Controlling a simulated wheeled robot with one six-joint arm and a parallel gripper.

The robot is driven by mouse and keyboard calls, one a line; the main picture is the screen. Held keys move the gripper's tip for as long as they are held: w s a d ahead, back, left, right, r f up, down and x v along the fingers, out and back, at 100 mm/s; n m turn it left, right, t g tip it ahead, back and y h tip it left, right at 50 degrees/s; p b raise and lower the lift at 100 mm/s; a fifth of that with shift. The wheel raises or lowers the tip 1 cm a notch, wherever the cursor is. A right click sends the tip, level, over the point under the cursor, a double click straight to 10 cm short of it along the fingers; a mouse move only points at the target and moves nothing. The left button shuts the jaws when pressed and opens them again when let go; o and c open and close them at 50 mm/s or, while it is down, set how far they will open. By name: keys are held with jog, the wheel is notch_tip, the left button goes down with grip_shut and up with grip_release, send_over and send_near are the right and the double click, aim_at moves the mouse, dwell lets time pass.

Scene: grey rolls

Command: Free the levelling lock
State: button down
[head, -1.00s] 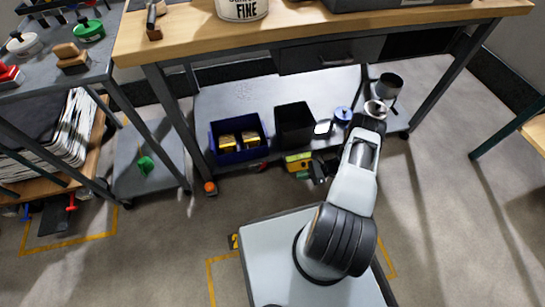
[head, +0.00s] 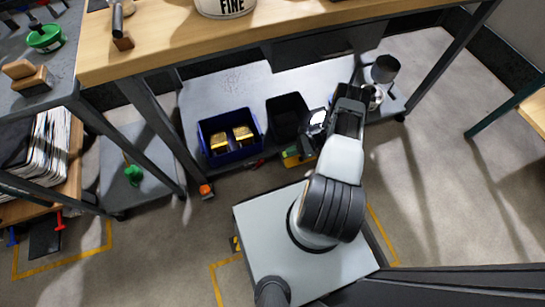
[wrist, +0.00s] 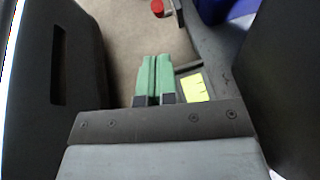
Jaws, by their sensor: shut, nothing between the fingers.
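My gripper (wrist: 152,62) shows in the wrist view as two green fingers. They are shut against each other with nothing between them. A small red-orange part (head: 206,190) sits at the foot of the bench's front left leg in the head view. A red piece (wrist: 158,8) shows at the top of the wrist view, ahead of and apart from the fingertips. I cannot tell for sure which part is the levelling lock. In the head view my wrist (head: 345,112) is in front of the lower shelf, and the fingertips are hard to make out.
A blue bin (head: 204,142) with yellow blocks and a black bin (head: 287,118) stand on the lower shelf (head: 225,88). A yellow item (wrist: 193,88) lies right of my fingers. The wooden bench top (head: 160,60) overhangs the shelf. Floor (head: 175,240) left of my base is clear.

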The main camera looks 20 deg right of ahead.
jog(key=b+x, duration=0.2)
jog(key=x, duration=0.8)
jog(key=shift+w+r, duration=0.1)
